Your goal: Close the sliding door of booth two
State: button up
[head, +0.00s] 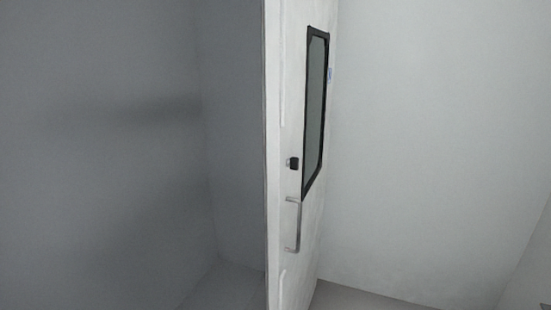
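A white door (294,235) stands upright near the middle of the head view, seen at a steep angle. It has a tall window (315,112) with a black frame, a small black latch or lock (292,163), and a metal bar handle (297,224) below that. Left of the door edge a dim grey space opens. No booth number can be read. My gripper is not in view.
A plain grey wall (100,150) fills the left side, and a light wall (430,140) fills the right. Bare floor (228,285) shows left of the door, with another strip of floor (360,299) at the lower right. A small blue and white label (330,75) is beside the window.

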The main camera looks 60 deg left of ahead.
aim_at(301, 37)
jog(key=u, duration=1.85)
